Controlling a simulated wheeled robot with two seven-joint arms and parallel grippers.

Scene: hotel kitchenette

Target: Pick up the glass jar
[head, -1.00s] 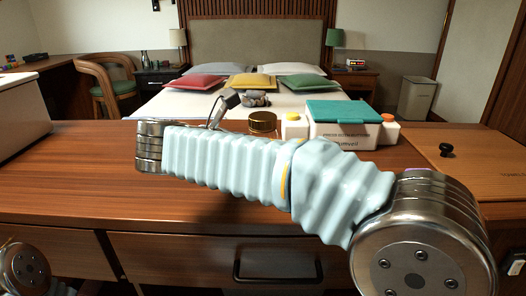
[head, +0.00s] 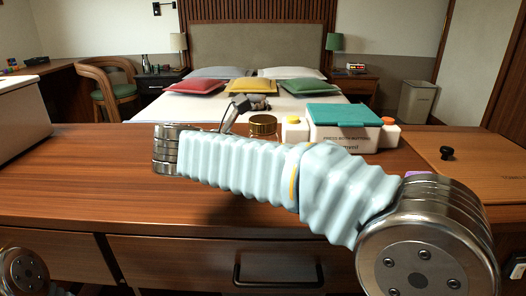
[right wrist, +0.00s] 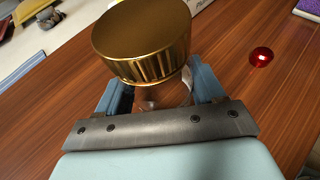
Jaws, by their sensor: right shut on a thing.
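The glass jar has a ribbed gold lid (right wrist: 142,38) and a clear body (right wrist: 160,96). In the right wrist view it is between the blue fingers of my right gripper (right wrist: 162,88), which is shut on the body below the lid. In the head view its gold lid (head: 263,122) shows behind my right forearm, which hides most of the body. I cannot tell whether its base touches the counter. My left gripper is out of view; only part of my left arm shows at the lower left.
Right of the jar stand a white box with a teal lid (head: 337,115) and small white bottles with yellow and orange caps (head: 389,134). A red shiny round object (right wrist: 262,57) lies on the wooden counter (head: 75,175). A board with a black knob (head: 447,153) is at right.

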